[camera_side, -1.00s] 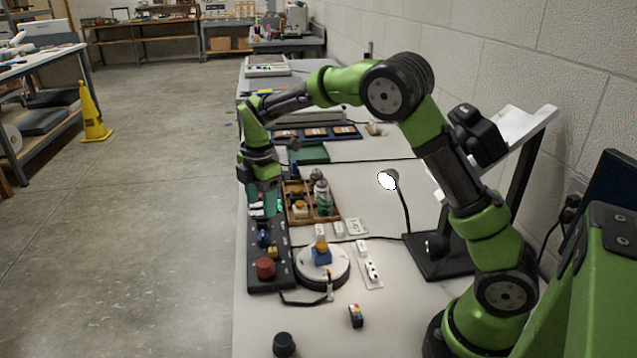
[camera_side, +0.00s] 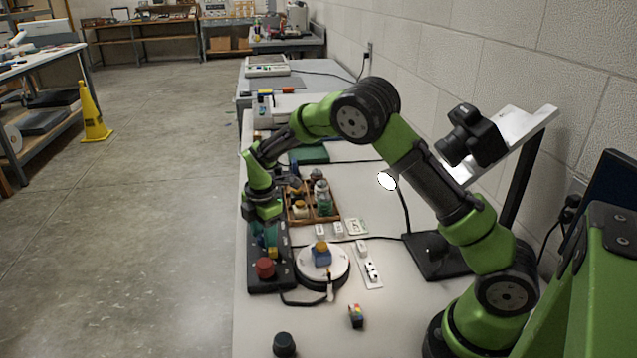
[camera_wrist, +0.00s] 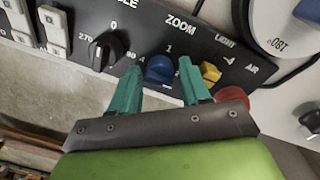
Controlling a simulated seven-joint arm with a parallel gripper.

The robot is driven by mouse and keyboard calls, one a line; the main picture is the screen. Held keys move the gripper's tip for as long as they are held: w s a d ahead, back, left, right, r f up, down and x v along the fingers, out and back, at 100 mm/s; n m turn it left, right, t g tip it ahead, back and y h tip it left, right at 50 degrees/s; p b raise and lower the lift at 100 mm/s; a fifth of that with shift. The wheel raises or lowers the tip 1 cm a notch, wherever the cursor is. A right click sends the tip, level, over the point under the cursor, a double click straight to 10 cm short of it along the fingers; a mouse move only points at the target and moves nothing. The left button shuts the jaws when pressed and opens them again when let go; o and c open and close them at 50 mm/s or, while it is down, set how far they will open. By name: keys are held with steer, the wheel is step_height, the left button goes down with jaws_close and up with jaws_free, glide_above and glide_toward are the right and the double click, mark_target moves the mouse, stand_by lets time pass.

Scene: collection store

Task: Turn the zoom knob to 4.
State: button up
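The zoom knob (camera_wrist: 160,69) is the blue knob under the word ZOOM on the dark control panel (camera_wrist: 205,40). A 1 shows above it; the other scale marks are partly hidden by my fingers, and I cannot read where it points. My gripper (camera_wrist: 158,68) is open, with one teal finger on each side of the blue knob and small gaps showing in the wrist view. I cannot tell how deep the fingertips reach. In the side view my gripper (camera_side: 262,238) is low over the panel (camera_side: 285,272) and hides the blue knob.
A black knob (camera_wrist: 104,50) with degree marks is left of the zoom knob. A yellow control (camera_wrist: 210,72) and a red button (camera_wrist: 232,97) are close on its right. A round white turntable (camera_side: 335,272) and a wooden tray (camera_side: 333,214) of jars stand beside the panel.

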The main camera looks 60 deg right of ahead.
steer(key=c, duration=0.7)
steer(key=shift+m, duration=0.3)
